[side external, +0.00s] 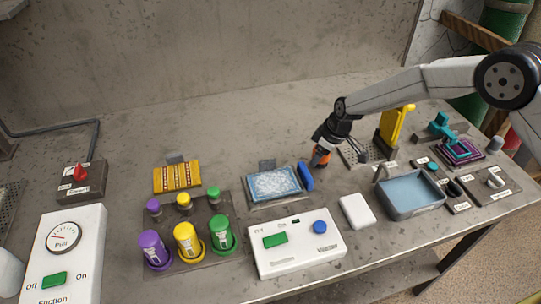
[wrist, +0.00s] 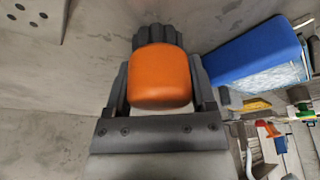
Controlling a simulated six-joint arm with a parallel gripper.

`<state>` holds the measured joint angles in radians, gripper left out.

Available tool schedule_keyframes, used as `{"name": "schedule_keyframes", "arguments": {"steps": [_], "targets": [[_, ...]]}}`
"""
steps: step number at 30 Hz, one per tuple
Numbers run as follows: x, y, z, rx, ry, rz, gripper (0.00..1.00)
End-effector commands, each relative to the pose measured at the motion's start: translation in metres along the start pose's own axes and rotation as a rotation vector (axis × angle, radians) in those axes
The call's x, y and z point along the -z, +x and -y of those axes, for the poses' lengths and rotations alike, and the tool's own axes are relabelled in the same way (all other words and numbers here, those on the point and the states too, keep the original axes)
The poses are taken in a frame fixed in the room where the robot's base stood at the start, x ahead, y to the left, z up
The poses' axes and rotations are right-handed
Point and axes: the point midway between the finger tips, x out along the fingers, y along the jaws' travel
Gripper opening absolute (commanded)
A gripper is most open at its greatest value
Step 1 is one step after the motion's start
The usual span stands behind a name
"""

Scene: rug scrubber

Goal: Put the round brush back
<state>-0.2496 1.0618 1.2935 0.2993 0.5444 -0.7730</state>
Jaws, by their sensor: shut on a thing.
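My gripper (side external: 321,153) is shut on the round brush (wrist: 160,80), which has an orange rounded body and dark grey lobed bristles. In the wrist view my gripper (wrist: 160,97) has one finger on each side of the orange body. In the side view the brush (side external: 320,158) is small and partly hidden by the gripper. It is above the table, just behind and right of the blue block (side external: 306,177). I cannot tell any marked seat for the brush.
A patterned blue rug piece sits in a tray (side external: 272,203) left of the gripper. A yellow upright tool (side external: 393,128) stands on the right, and a blue-grey water basin (side external: 410,210) is in front of it. The back of the table is clear.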

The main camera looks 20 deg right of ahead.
Motion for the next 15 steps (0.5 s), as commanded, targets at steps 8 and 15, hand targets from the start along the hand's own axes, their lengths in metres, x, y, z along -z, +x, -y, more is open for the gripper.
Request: {"name": "schedule_keyframes", "arguments": {"steps": [8, 15], "targets": [[-0.0007, 0.0024, -0.0001, 0.0, 0.0, 0.0, 0.2], [-0.0007, 0.0023, 0.0, 0.0, 0.0, 0.0, 1.0]]}}
